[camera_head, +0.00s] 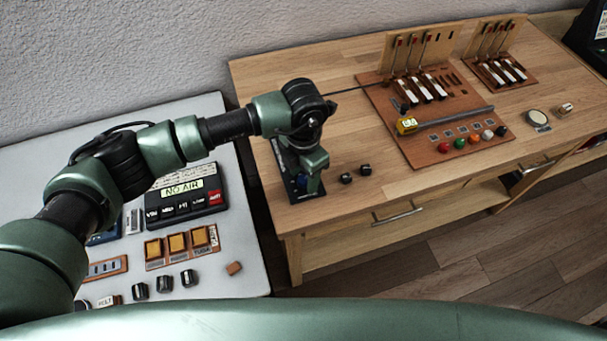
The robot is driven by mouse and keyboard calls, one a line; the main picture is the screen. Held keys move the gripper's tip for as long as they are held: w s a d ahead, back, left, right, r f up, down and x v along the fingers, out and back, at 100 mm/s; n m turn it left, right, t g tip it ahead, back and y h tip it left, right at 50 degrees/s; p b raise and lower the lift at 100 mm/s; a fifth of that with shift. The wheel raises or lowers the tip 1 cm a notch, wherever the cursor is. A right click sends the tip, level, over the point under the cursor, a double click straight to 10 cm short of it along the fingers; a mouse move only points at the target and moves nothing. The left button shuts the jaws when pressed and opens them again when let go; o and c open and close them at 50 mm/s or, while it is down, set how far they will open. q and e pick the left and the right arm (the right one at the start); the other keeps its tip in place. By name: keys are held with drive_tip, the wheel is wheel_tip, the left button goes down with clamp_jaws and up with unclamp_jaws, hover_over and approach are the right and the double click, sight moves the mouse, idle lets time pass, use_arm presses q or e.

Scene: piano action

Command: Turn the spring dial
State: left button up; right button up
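No part is clearly readable as the spring dial. A small round cream-faced disc with a dark rim (538,117) lies at the right of the wooden bench and may be it. My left arm comes in from the left, and its wrist bends down over the bench's left end. My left gripper (302,184) is low there, far to the left of the disc. Its fingers are dark and partly hidden, so I cannot tell whether they are open or whether they touch anything. My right gripper is not in view.
The wooden bench (345,215) carries a red-brown board (440,155) with piano-action parts and coloured knobs. A grey table (225,270) holds a "NO AIR" device (187,195). Bench space behind my wrist is clear.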

sight(304, 179)
use_arm(q)
wheel_tip(304, 179, up, 7)
drive_tip(key=shift+f+b, duration=0.1)
drive_tip(key=shift+b, duration=0.95)
drive_tip(key=shift+r, duration=0.5)
drive_tip(key=shift+s+f, duration=0.1)
